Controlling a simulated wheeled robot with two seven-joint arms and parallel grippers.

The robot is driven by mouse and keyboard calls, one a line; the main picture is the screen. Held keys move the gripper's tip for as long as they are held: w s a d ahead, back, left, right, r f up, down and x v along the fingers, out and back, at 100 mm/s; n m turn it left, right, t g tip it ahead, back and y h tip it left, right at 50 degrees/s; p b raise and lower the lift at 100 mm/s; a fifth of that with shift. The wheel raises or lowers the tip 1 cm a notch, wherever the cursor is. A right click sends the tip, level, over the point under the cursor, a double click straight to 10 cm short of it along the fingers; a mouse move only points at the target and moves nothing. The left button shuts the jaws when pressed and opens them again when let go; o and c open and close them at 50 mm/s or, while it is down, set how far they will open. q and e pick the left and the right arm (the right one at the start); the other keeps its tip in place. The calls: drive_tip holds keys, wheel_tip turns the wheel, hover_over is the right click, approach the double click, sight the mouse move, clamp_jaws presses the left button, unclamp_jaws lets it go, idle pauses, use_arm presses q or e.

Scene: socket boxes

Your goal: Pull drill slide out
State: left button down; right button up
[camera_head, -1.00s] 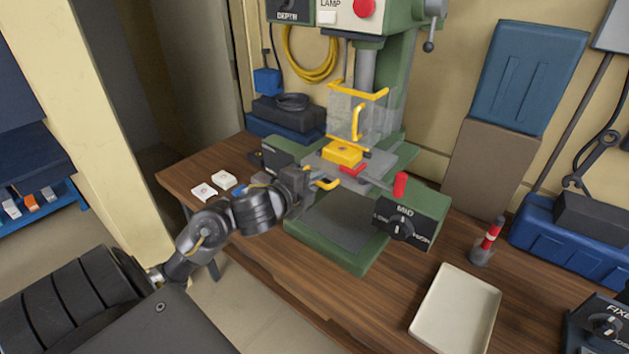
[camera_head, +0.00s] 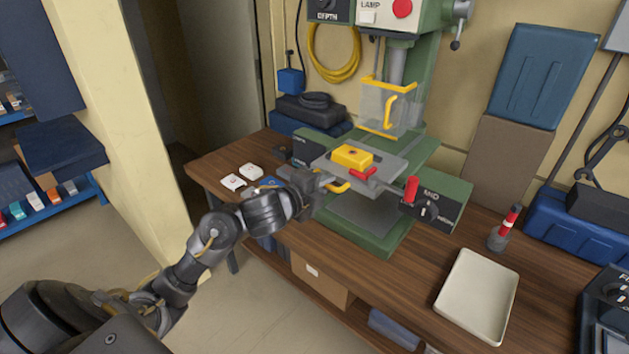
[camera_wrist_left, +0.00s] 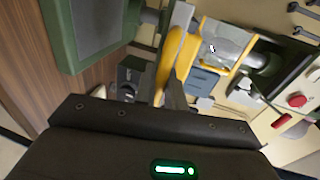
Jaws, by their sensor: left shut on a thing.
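The drill slide is a grey plate (camera_head: 388,167) carrying a yellow block (camera_head: 351,156), with a red clamp (camera_head: 363,174) at its near side. It sits above the green drill base, with the yellow block in front of the clear guard (camera_head: 392,107). A yellow handle (camera_head: 338,187) is on its near edge; it also shows in the wrist view (camera_wrist_left: 170,60). My left gripper (camera_head: 322,184) is shut on this handle, and its fingers partly hide it. My right gripper is not in view.
A selector box (camera_head: 437,199) and red-tipped lever (camera_head: 411,189) stand to the right. Small white pieces (camera_head: 233,182) lie on the bench at left.

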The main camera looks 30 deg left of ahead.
use_arm(q)
drive_tip(key=shift+s+f, duration=0.1)
drive_tip(key=shift+s, duration=0.3)
drive_tip(key=c, duration=1.8)
unclamp_jaws()
drive_tip(key=shift+o, duration=1.1)
drive_tip(key=p+v, duration=0.5)
drive_tip(key=v, duration=0.5)
drive_tip(key=shift+s, duration=0.3)
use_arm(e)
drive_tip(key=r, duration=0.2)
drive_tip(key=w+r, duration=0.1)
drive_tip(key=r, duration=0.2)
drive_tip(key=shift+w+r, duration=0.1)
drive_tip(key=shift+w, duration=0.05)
